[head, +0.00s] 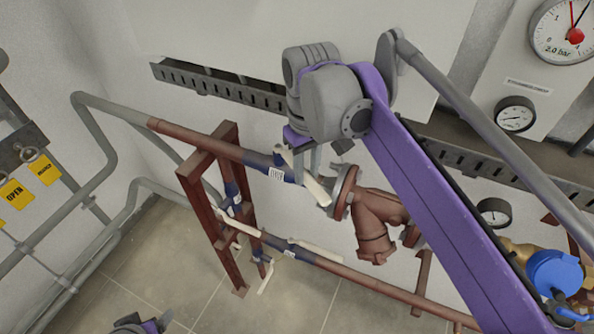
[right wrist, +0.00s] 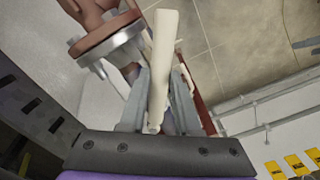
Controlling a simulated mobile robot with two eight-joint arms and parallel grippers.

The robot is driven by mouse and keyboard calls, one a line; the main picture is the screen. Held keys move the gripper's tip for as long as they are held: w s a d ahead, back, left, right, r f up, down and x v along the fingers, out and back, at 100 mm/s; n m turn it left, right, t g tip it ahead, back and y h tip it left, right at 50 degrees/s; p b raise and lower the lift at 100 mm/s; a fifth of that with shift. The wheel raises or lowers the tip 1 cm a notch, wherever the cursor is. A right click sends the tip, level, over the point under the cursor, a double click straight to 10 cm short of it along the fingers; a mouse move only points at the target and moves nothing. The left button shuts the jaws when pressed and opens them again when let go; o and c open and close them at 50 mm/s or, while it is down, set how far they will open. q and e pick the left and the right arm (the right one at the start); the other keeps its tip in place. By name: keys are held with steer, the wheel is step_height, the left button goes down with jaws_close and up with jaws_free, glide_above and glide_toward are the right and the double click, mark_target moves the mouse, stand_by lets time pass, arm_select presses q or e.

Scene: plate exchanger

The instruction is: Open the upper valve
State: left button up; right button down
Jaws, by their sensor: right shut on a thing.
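The upper valve (head: 292,169) has a blue body on the upper red-brown pipe, beside a flange. Its cream lever handle (head: 318,190) points toward the lower right at a slant to the pipe. My right gripper (head: 312,176) comes down from above and is shut on this handle. In the right wrist view the cream handle (right wrist: 163,60) stands between the two grey fingers (right wrist: 157,105). Part of the valve body is hidden behind the fingers. A grey and purple part of my left arm shows at the bottom edge; its fingers are not seen.
A lower pipe (head: 365,281) carries another blue valve with a cream handle (head: 318,248). A rusty flanged fitting (head: 375,222) sits right of the upper valve. A red-brown frame (head: 215,200) stands left. Yellow tags (head: 14,194) hang at the far left. Gauges line the right wall.

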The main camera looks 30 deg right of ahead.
mark_target(310, 174)
steer(key=shift+d+n, duration=0.3)
steer(key=shift+d, duration=0.1)
steer(key=shift+w, duration=0.1)
steer(key=c, duration=0.6)
jaws_free()
steer(key=shift+r, duration=0.1)
step_height(310, 174, up, 11)
steer(key=shift+f+p, duration=0.15)
steer(key=shift+p, duration=0.25)
